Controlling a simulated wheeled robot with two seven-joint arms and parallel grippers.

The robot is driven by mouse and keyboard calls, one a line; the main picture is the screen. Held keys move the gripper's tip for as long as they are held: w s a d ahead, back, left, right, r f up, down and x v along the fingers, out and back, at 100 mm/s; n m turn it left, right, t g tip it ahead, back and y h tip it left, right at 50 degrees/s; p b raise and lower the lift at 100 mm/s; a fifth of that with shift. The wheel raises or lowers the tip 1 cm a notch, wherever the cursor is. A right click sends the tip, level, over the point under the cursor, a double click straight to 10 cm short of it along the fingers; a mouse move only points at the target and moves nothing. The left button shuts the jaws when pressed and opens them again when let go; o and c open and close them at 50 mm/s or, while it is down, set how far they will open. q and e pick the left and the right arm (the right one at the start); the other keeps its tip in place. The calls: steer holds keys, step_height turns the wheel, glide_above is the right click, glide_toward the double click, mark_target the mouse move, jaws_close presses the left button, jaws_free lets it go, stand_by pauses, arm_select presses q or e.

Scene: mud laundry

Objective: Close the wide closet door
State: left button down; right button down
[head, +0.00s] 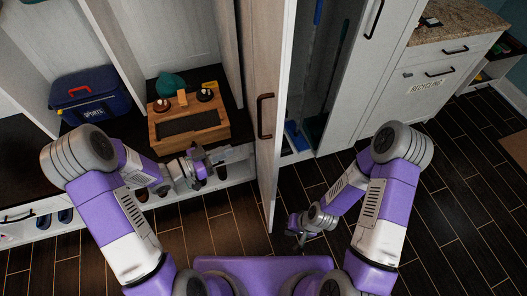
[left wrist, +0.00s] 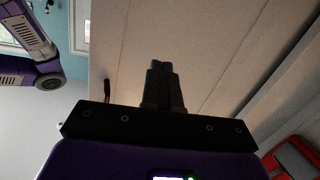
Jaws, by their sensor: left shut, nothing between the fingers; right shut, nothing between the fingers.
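The wide closet door (head: 264,68) stands open in the head view, jutting out towards me with its wooden face turned left. Its dark handle (head: 265,117) is on that face. The closet (head: 306,75) to its right is open, with long-handled cleaning tools inside. My left gripper (head: 205,162) is shut and empty, left of the door; any gap to the door is hard to judge. In the left wrist view its closed fingers (left wrist: 165,75) point at a pale panel (left wrist: 215,60), seemingly the door. My right gripper (head: 298,236) is shut and empty, low and right of the door's lower edge.
A wooden box (head: 187,122) and a blue bag (head: 90,96) with a red handle sit on the bench left of the door, close to my left arm. White cabinets (head: 423,88) stand right of the closet. The dark plank floor (head: 455,165) at the right is mostly clear.

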arm_select(q)
steer(key=s+a+r+m+g+h, duration=0.1)
steer(key=s+r+m+g+h, duration=0.2)
steer(key=s+r+m+g, duration=0.15)
steer(key=b, duration=0.3)
glide_toward(274, 150)
steer(key=shift+m+g, duration=0.35)
steer(key=d, duration=0.2)
steer(key=w+d, duration=0.1)
steer(key=d, duration=0.3)
steer(key=shift+w+d+r, duration=0.15)
steer(key=shift+d+r, duration=0.2)
steer(key=shift+r, duration=0.05)
